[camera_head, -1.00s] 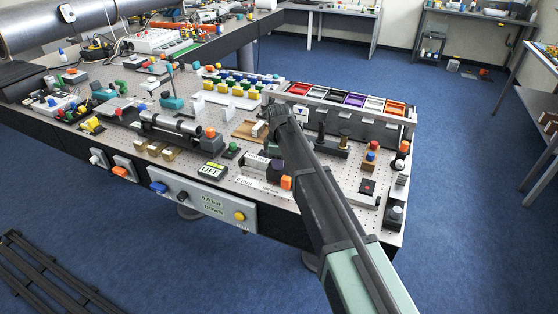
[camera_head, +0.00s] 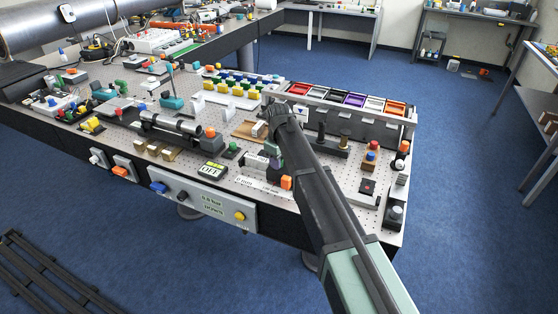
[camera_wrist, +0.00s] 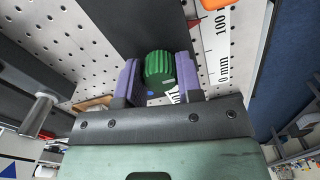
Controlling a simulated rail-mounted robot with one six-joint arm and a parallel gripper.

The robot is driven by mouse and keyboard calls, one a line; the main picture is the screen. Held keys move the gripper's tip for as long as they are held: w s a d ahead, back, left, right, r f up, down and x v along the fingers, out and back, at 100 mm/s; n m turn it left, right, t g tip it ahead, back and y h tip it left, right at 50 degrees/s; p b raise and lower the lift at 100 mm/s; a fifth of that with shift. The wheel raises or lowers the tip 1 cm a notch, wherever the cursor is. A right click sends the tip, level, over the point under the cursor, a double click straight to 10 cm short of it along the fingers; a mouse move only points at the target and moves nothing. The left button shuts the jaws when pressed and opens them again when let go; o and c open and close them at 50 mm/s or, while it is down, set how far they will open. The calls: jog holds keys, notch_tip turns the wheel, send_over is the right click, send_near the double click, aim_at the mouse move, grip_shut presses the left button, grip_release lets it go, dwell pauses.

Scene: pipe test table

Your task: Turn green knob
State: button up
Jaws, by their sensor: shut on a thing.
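The green knob (camera_wrist: 158,68) is ribbed and round, and sits between the two purple finger pads in the wrist view. My gripper (camera_wrist: 160,80) is shut on it, one pad on each side. In the head view my gripper (camera_head: 275,163) is low over the front part of the perforated table, and the gripped knob cannot be made out there. A white scale strip marked in mm (camera_wrist: 223,60) lies beside the knob.
An orange knob (camera_head: 287,183) stands close to my gripper. Colored bins (camera_head: 326,95) stand behind. Many small fixtures crowd the table (camera_head: 340,187).

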jog(key=o, duration=0.9)
jog(key=shift+r, duration=0.1)
notch_tip(320, 180, up, 11)
jog(key=p, duration=1.1)
jog(key=shift+f, duration=0.2)
jog(key=s+d+f+m+b, duration=0.2)
jog(key=s+d+m, duration=0.1)
jog(key=s+d, duration=0.4)
jog(key=s+d+f+m+b, duration=0.2)
jog(key=s+d+m, duration=0.2)
jog(key=s+d, duration=0.3)
jog(key=s+d+f+m+b, duration=0.2)
jog(key=s+d+m, duration=0.2)
jog(key=s, duration=1.1)
jog(key=shift+s+d, duration=0.2)
jog(key=shift+d, duration=1.55)
